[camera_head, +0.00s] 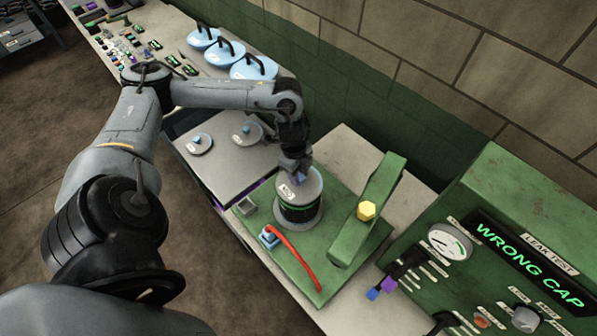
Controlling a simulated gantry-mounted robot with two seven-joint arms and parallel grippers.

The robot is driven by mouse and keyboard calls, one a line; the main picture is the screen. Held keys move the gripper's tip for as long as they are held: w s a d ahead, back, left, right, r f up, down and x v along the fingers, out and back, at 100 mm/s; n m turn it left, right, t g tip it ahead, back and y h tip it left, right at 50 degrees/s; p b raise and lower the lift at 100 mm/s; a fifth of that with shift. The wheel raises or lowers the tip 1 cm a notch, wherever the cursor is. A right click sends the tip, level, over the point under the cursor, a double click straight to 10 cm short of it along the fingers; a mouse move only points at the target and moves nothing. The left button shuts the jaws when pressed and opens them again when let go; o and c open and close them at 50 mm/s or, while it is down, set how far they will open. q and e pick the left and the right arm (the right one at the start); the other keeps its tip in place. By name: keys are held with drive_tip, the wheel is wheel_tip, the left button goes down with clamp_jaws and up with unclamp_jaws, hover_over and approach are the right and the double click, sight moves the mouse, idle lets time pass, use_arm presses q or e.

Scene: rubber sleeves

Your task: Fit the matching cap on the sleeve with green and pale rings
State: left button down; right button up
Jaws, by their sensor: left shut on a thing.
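The sleeve (300,212), dark with green and pale rings, stands upright on a green fixture plate. A grey round cap (313,188) with a white label lies over its top. From this angle I cannot tell whether the cap is seated. My left gripper (296,168) is above the cap, shut on its blue knob, and hides part of it. My right gripper is not in view.
A red lever (297,262) is in front. The green leak-test panel (520,200) reads "WRONG CAP". Blue lids (203,38) with black handles stand at the back.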

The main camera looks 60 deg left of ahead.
use_arm(q)
drive_tip(key=shift+f, duration=0.1)
idle(0.3)
drive_tip(key=c, duration=0.7)
unclamp_jaws()
drive_tip(key=shift+o, duration=0.2)
drive_tip(key=shift+r, duration=0.45)
drive_tip(key=r, duration=0.2)
drive_tip(key=r+b, duration=0.1)
drive_tip(key=shift+a+r, duration=0.3)
drive_tip(key=shift+r, duration=0.1)
wheel_tip(320, 180, up, 6)
drive_tip(key=p, duration=0.2)
drive_tip(key=shift+s+a+p, duration=0.25)
drive_tip(key=shift+s+p, duration=0.1)
drive_tip(key=shift+p, duration=0.05)
